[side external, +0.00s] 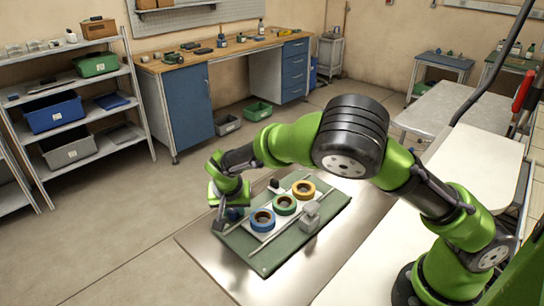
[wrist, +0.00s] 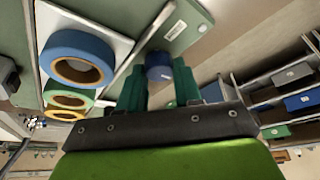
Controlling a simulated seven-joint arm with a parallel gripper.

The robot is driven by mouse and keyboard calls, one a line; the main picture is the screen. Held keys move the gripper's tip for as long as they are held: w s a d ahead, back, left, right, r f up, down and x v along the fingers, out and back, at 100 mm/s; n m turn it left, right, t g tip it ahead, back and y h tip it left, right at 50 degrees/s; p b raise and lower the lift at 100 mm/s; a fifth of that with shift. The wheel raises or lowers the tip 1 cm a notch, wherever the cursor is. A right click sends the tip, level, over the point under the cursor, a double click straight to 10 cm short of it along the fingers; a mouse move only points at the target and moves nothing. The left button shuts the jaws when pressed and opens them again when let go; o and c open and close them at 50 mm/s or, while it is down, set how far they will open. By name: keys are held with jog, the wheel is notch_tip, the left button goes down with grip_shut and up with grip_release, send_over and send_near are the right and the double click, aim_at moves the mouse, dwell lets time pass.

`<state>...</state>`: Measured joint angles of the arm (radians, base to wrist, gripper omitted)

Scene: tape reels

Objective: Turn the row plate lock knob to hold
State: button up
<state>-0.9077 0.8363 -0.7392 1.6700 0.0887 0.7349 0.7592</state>
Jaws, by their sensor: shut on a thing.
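The lock knob is a small blue cylinder (wrist: 159,72) at the edge of the white row plate (wrist: 118,42) in the wrist view. My gripper (wrist: 159,80) has its two dark green fingers on either side of the knob and is shut on it. In the side external view my gripper (side external: 232,212) is low at the plate's left end, and the knob is mostly hidden there. Blue (side external: 263,230), green (side external: 285,212) and yellow (side external: 305,197) tape reels sit in a row on the plate. The knob's turn angle cannot be told.
The plate lies on a green mat (side external: 262,262) on a metal table (side external: 212,262). A grey block (side external: 310,220) stands right of the reels, and a small dark object (side external: 274,184) is behind them. A thin rod lies along the plate's front side. The table's front left is clear.

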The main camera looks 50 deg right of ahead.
jog(key=shift+f+m, duration=0.1)
jog(key=shift+m, duration=0.2)
dwell(0.4)
jog(key=o, duration=1)
jog(key=shift+o, duration=0.2)
jog(key=v, duration=1.7)
jog(key=shift+w, duration=0.25)
